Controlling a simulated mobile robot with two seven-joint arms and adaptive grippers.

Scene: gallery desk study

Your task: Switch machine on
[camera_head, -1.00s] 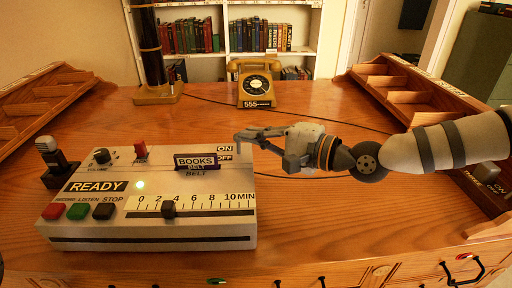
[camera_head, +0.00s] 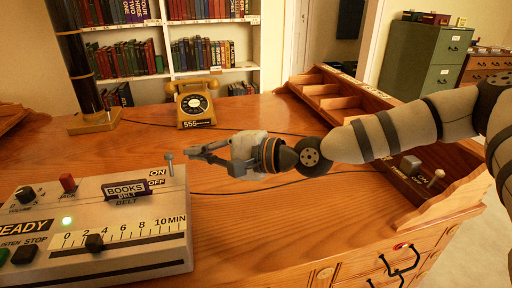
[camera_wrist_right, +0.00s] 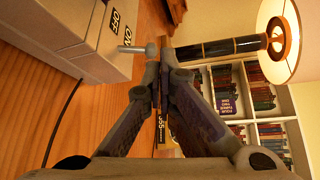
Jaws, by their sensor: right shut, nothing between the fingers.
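The machine (camera_head: 125,225) is a pale box on the desk at the lower left of the head view, partly cut off. Its READY sign and small green light (camera_head: 67,221) are lit. A metal lever (camera_head: 170,164) stands at its back right corner beside the ON and OFF labels. The lever also shows in the wrist view (camera_wrist_right: 137,49), close to my fingertips. My right gripper (camera_head: 190,151) is shut and empty, just right of and behind the lever. I cannot tell whether they touch. My left gripper is not in view.
A yellow telephone (camera_head: 195,103) and a lamp base (camera_head: 94,121) stand at the back of the desk. A wooden rack (camera_head: 345,105) lines the right side, with a switch panel (camera_head: 411,167) near its front. The desk's middle is clear except for thin cables.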

